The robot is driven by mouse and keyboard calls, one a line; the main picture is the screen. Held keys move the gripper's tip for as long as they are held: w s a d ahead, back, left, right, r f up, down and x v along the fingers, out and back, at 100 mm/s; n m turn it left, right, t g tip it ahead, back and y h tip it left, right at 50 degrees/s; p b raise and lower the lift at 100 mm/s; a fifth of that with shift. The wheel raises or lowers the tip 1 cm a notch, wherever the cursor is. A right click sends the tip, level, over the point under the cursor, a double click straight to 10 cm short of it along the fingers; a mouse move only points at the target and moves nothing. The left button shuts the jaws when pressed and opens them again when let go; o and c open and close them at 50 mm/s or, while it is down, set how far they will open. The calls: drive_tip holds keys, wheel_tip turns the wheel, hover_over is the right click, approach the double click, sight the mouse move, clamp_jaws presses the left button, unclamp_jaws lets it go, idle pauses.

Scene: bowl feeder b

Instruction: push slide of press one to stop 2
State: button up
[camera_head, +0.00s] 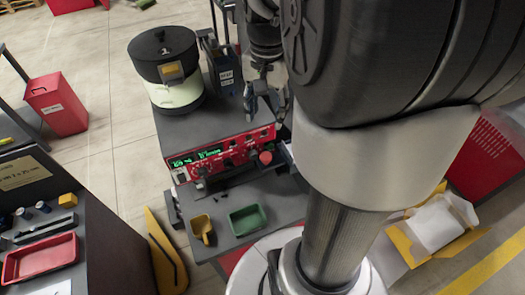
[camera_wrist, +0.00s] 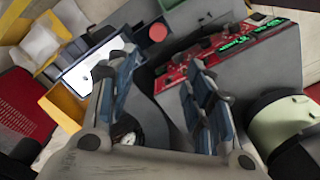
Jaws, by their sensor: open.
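My gripper (camera_head: 262,100) hangs open over the right rear of the machine top, beside my column. In the wrist view its two blue-grey fingers (camera_wrist: 160,75) are spread with nothing between them. The red control panel (camera_head: 225,153), with green displays and knobs, is on the machine's front; it also shows beyond the right finger in the wrist view (camera_wrist: 228,42). A dark upright unit with a pale label (camera_head: 226,77) stands left of my gripper. I cannot make out a press slide or its stops; my arm hides the area to the right.
A black and pale-green bowl feeder (camera_head: 168,68) stands at the rear left of the machine. A red button (camera_head: 266,157) sticks up at the panel's right. A yellow scoop (camera_head: 202,228) and green tray (camera_head: 247,219) lie in front. A red bin (camera_head: 56,104) stands left.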

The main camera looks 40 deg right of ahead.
sight(266, 156)
drive_tip(key=f+b, duration=0.3)
drive_tip(key=f, duration=0.1)
drive_tip(key=f+b, duration=0.4)
drive_tip(key=f, duration=0.1)
drive_tip(key=s+f+b, duration=0.1)
drive_tip(key=f+b, duration=0.3)
drive_tip(key=f, duration=0.1)
drive_tip(key=shift+a+f, duration=0.15)
drive_tip(key=shift+a, duration=0.25)
clamp_jaws()
idle(0.4)
